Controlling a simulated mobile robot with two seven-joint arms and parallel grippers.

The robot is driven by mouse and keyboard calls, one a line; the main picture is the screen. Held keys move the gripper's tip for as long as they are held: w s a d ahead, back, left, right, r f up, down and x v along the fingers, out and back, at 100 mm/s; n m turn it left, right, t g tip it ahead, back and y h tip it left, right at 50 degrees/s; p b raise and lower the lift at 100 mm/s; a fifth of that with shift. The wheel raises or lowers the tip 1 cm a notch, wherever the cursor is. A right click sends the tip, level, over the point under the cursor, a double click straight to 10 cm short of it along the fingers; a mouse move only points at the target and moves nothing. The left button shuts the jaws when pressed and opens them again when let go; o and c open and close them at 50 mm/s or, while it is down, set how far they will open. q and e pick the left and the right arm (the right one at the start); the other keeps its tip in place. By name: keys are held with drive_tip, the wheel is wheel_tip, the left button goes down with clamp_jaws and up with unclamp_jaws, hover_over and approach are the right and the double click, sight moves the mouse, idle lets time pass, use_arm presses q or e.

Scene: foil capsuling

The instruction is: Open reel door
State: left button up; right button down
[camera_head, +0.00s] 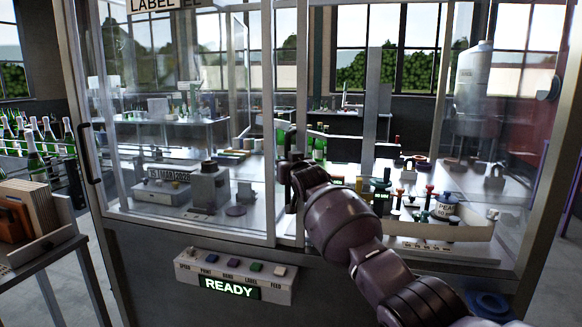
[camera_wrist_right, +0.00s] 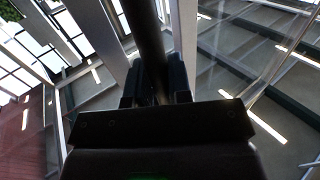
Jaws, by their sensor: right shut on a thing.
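The machine cabinet has glass doors in grey metal frames. A dark vertical door handle (camera_head: 283,142) stands near the metal posts in the middle of the cabinet front. My right gripper (camera_head: 291,172) is shut on this handle, and my right arm reaches it from the lower right. In the right wrist view the handle (camera_wrist_right: 149,40) is a dark bar running between the two fingers (camera_wrist_right: 155,85). The gripper hides part of the handle in both views. I cannot tell from the frames whether this door stands slightly ajar. My left gripper is not in view.
Another black handle (camera_head: 91,154) is on the cabinet's left edge. A button panel (camera_head: 235,274) with a green READY sign juts out below the glass. A side table (camera_head: 40,245) with a wooden box is at left. Bottles (camera_head: 35,155) stand behind it. Small tools fill the cabinet's right side.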

drive_tip(key=shift+r, duration=0.15)
drive_tip(key=c, duration=1.1)
unclamp_jaws()
drive_tip(key=shift+c, duration=0.2)
drive_tip(key=shift+o, duration=0.3)
drive_tip(key=shift+s, duration=0.1)
drive_tip(key=p+v, duration=0.1)
drive_tip(key=v, duration=0.9)
drive_tip(key=shift+s, duration=0.3)
drive_tip(key=shift+d, duration=0.15)
